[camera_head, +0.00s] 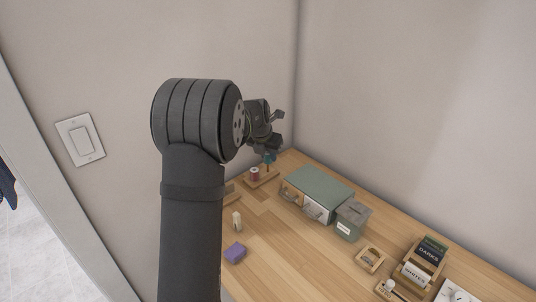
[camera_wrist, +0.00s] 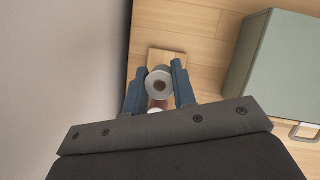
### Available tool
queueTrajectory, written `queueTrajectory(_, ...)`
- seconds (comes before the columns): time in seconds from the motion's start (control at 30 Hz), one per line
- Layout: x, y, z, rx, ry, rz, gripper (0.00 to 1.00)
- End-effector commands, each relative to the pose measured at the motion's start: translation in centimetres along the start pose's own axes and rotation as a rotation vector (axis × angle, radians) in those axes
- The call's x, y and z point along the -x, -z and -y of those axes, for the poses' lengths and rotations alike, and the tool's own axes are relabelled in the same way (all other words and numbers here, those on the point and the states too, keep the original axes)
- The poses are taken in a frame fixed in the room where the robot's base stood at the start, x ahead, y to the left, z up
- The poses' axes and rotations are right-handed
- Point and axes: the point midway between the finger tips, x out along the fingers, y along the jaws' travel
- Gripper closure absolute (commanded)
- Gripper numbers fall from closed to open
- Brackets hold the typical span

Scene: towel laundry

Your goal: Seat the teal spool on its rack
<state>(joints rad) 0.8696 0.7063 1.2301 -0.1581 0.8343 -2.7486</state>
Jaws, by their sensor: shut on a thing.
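The teal spool (camera_head: 270,158) is at the far left corner of the table, just below my gripper (camera_head: 273,146). In the wrist view, my gripper (camera_wrist: 158,72) has its two fingers on either side of a spool (camera_wrist: 160,84) seen end-on, with a pale rim and a brown centre. My gripper is shut on this spool. The wooden rack (camera_head: 264,182) lies below, with a maroon spool (camera_head: 255,174) standing on its left part. The rack's bare wood also shows past the fingertips in the wrist view (camera_wrist: 167,60). I cannot tell whether the teal spool touches the rack.
A grey-green box (camera_head: 320,184) stands right of the rack, and a smaller grey-green bin (camera_head: 352,221) stands beside it. A purple block (camera_head: 235,253) and a pale peg-like item (camera_head: 237,221) lie nearer. Walls close in behind and left. The middle of the table is clear.

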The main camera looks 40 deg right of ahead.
Motion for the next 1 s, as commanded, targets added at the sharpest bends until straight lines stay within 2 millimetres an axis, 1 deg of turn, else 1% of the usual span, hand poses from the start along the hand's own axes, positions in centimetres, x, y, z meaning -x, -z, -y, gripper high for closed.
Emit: queueTrajectory(1.0,-1.9,0.8,0.0,0.0,0.0,-0.001,0.97)
